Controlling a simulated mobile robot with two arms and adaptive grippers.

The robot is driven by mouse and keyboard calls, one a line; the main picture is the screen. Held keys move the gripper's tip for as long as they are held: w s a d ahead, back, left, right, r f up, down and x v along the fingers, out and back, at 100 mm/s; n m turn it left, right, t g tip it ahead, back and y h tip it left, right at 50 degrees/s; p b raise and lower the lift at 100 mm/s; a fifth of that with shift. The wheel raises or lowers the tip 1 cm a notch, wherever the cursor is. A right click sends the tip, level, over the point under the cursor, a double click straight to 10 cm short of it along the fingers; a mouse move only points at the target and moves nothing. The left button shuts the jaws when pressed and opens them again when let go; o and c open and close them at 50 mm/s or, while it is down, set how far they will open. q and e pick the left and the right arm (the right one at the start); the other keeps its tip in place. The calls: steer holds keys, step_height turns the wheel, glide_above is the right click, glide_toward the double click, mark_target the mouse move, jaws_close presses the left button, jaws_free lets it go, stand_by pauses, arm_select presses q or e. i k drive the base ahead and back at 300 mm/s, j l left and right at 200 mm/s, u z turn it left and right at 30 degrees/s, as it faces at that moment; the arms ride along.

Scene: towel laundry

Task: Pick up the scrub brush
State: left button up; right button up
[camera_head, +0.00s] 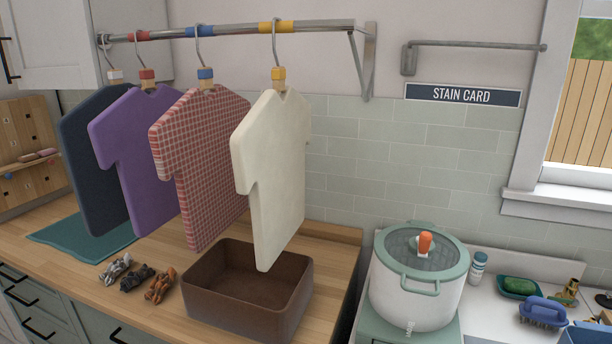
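The scrub brush (542,310) is at the lower right, on the white surface right of the pot. It has a blue-purple handle on top and darker bristles below, and seems to rest bristles down. Nothing visible holds it. Neither of my grippers shows in the head view.
A white and green lidded pot (418,285) stands left of the brush. A bottle (478,267), a green item in a teal dish (518,287) and small brass-coloured things (567,292) are close behind it.

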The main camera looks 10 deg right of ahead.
mark_target(549, 316)
steer(key=z, duration=1.75)
